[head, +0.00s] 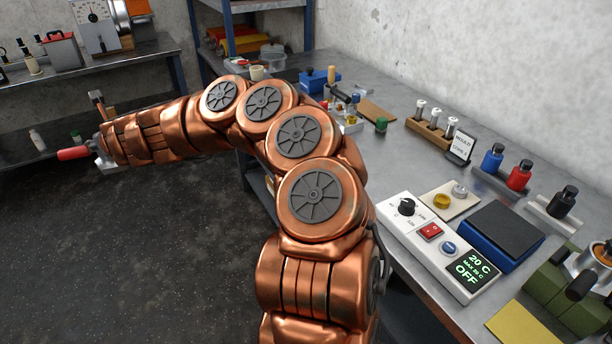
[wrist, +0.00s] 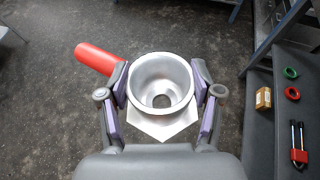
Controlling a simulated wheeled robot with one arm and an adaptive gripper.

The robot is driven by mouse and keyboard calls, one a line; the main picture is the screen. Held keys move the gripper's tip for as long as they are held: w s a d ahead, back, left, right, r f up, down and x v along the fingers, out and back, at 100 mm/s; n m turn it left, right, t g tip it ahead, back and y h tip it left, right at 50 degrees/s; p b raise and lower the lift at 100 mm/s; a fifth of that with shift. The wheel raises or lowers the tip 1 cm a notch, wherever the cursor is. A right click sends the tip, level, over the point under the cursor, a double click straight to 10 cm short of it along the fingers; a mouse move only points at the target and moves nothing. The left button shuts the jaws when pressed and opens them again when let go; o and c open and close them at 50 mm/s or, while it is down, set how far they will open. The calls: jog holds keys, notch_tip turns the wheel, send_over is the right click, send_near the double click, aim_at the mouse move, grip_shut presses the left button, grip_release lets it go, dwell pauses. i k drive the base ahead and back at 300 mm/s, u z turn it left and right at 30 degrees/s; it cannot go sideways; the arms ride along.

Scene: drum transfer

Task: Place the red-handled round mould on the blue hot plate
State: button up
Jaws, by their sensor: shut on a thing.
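The round mould (wrist: 176,68) is a silver metal bowl with a hole in its bottom, a pointed flat plate beneath and a red handle (wrist: 98,58) at upper left. My gripper (wrist: 162,84) is shut on it, with one purple-padded finger on each side. In the head view the red handle (head: 72,153) shows at the far left, past the end of my arm, above the dark floor; most of the mould is hidden there. The blue hot plate (head: 505,231) has a dark flat top, looks bare, and stands on the right bench, far from my gripper.
A white control box (head: 436,246) reading 20 C and OFF stands beside the hot plate. Bottles (head: 519,175), a small board (head: 449,201) and a green machine (head: 570,290) surround it.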

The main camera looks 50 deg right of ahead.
aim_at(495, 217)
jog(key=u, duration=0.45)
jog(key=i, duration=2.35)
jog(key=z, duration=4.4)
jog(key=i, duration=1)
jog(key=z, duration=0.1)
